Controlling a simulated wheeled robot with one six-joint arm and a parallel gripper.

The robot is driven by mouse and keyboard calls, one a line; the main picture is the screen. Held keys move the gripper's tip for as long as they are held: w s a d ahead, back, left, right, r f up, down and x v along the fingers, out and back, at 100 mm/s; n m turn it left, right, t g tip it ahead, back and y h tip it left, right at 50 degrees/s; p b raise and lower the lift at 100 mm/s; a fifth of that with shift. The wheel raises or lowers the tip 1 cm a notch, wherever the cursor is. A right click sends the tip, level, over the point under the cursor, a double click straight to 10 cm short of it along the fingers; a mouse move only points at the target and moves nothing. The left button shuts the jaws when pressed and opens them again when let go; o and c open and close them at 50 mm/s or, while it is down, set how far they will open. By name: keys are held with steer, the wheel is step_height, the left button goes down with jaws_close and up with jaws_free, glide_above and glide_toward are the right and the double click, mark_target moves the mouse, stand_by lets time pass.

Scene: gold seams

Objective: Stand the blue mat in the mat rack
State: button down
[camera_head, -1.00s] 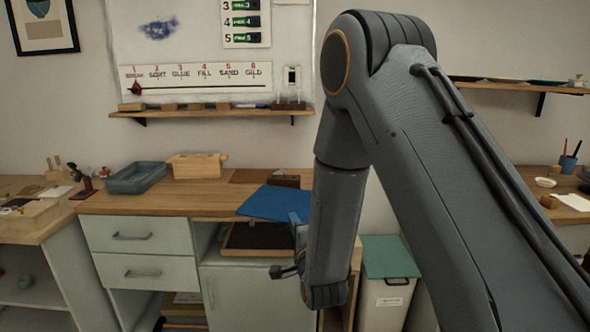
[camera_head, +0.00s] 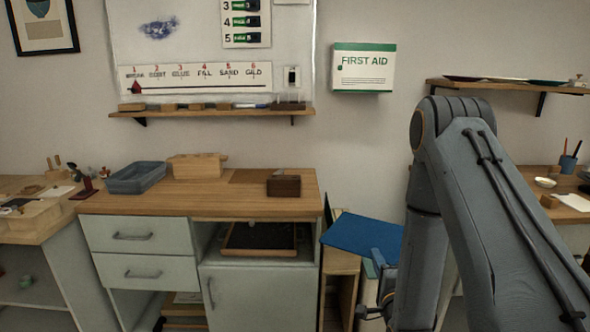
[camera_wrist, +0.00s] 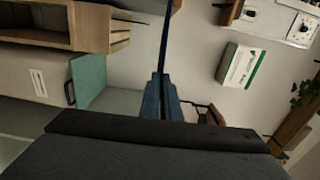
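The blue mat (camera_head: 362,233) is held out flat, slightly tilted, to the right of the cabinet in the head view. My gripper (camera_head: 386,284) is at its right edge; my arm hides part of that edge. In the wrist view the mat (camera_wrist: 165,42) shows edge-on as a thin dark strip between the fingers of my gripper (camera_wrist: 161,92), which are closed on it. A narrow wooden stand (camera_head: 341,264), seemingly the mat rack, stands below the mat's left part, right of the cabinet. The mat appears above it and apart from it.
The wooden-topped cabinet (camera_head: 228,204) carries a blue tray (camera_head: 137,178), a wooden box (camera_head: 197,166) and a dark brown block (camera_head: 283,186). A green-lidded bin (camera_wrist: 88,78) is near the rack, mostly hidden in the head view. A first aid box (camera_head: 364,68) hangs on the wall.

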steer(key=s+d+f, duration=0.3)
steer(key=s+f, duration=0.1)
steer(key=f, duration=0.3)
step_height(320, 180, up, 9)
steer(key=s+p, duration=0.1)
steer(key=p, duration=0.6)
steer(key=shift+r+p, duration=0.2)
steer(key=shift+p, duration=0.15)
steer(key=a+f, duration=0.2)
steer(key=a, duration=0.5)
steer(key=s, duration=0.1)
steer(key=s+r, duration=0.1)
steer(key=s, duration=0.1)
steer(key=s+r, duration=0.1)
steer(key=s, duration=0.1)
steer(key=shift+s+r, duration=0.15)
steer(key=shift+s, duration=0.05)
